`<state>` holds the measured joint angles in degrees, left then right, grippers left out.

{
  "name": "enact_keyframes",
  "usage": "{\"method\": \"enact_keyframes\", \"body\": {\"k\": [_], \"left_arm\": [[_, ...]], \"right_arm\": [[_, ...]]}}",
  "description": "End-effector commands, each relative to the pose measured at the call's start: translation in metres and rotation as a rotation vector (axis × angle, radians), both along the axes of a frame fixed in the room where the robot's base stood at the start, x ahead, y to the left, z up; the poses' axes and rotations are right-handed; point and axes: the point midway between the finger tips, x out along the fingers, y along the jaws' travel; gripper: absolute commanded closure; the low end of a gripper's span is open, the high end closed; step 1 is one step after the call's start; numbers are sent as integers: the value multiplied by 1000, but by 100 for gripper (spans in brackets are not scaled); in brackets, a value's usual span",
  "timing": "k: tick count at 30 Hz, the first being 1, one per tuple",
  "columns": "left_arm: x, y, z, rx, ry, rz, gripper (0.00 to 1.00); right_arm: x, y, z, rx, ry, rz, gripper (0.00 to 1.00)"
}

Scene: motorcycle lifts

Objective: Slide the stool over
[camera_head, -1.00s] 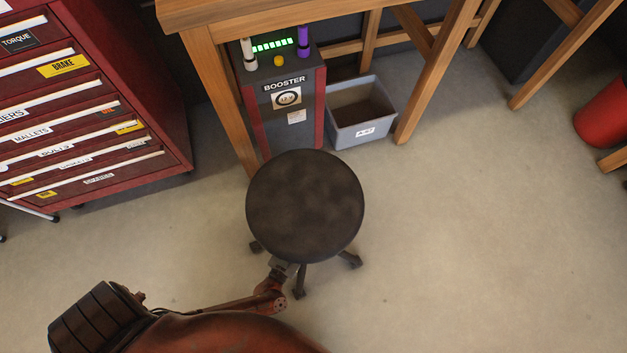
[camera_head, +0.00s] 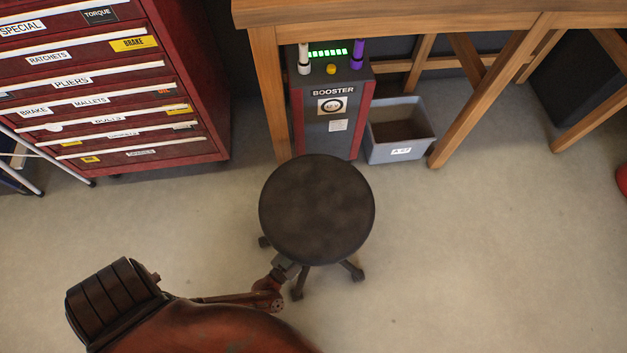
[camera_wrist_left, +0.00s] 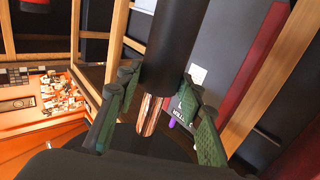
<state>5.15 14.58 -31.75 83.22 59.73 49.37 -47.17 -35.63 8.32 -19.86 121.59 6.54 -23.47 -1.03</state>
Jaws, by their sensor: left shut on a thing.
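The stool (camera_head: 317,209) has a round black seat and dark legs on casters. It stands upright on the floor in the middle of the head view, in front of the bench. My left gripper (camera_head: 284,266) reaches in from below and is shut on the stool under the near edge of the seat. In the left wrist view the gripper's green-black fingers (camera_wrist_left: 158,122) lie on both sides of the stool's dark post (camera_wrist_left: 172,48) with its shiny rod. The seat hides most of the post in the head view. My right gripper is not in view.
A wooden bench (camera_head: 400,14) stands behind, with the Booster unit (camera_head: 342,110) and a grey bin (camera_head: 398,150) under it. A red tool cabinet (camera_head: 180,90) stands at the left. The floor (camera_head: 480,250) is clear to the right and left of the stool.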

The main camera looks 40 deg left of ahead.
Motion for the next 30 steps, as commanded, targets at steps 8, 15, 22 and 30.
{"method": "enact_keyframes", "body": {"k": [8,15,22,30], "left_arm": [[-11,10,-4,5,8,18,100],[-16,7,-4,4,6,15,100],[-14,3,-4,3,7,6,62],[-11,-2,-2,1,3,-1,45]], "right_arm": [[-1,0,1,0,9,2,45],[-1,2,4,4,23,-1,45],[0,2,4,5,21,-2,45],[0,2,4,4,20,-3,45]]}}
